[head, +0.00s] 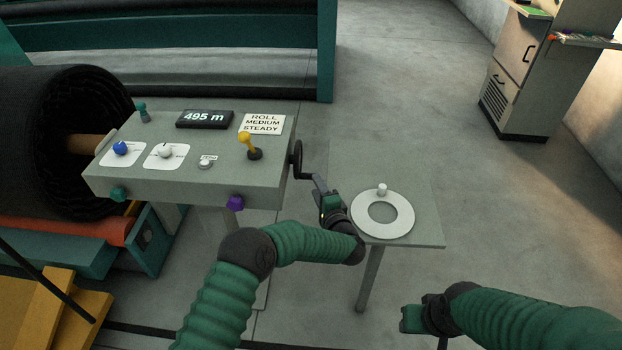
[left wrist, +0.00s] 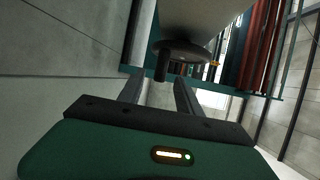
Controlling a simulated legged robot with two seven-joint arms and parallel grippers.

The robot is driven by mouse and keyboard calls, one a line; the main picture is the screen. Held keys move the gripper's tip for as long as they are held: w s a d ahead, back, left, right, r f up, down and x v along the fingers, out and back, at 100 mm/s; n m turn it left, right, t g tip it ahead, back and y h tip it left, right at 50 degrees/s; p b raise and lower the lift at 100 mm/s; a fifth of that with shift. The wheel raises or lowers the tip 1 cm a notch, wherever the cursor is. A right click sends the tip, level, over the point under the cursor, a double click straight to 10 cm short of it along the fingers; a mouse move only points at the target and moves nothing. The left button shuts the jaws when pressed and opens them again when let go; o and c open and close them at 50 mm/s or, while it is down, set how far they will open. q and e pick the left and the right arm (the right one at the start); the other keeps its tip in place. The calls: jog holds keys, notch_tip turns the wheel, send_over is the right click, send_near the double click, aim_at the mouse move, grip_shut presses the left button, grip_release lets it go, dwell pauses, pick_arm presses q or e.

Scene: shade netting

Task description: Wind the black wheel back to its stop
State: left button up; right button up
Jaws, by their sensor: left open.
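The black wheel (head: 297,160) is mounted on the right side of the grey control console (head: 190,160). My left gripper (head: 313,180) is just to the right of and below the wheel. In the left wrist view the wheel (left wrist: 186,50) is ahead, with a short dark handle (left wrist: 160,70) pointing towards me. My left gripper (left wrist: 160,84) is open there, with the handle at or just beyond its fingertips; I cannot tell which. My right gripper (head: 410,318) is low at the right, away from the wheel, and its jaws are not clear.
A small grey table (head: 420,200) with a white ring (head: 397,230) and a small white knob stands right of the console. A yellow-topped lever (head: 246,142) stands near the console's right edge. A large black roll (head: 40,140) is at the left.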

aim_at(309, 177)
pick_arm(q)
jog(key=x, duration=0.6)
jog(key=shift+a+b, duration=0.35)
jog(key=shift+b, duration=0.05)
jog(key=shift+a, duration=0.35)
jog(key=shift+d, duration=0.3)
jog(key=shift+c, duration=0.9)
jog(key=shift+d, duration=0.35)
jog(key=c, duration=0.5)
jog(key=shift+c, duration=1)
jog(key=shift+a, duration=0.3)
grip_shut()
pick_arm(e)
jog(key=shift+w+a+f, duration=0.1)
jog(key=shift+a+f, duration=0.1)
jog(key=shift+f, duration=0.35)
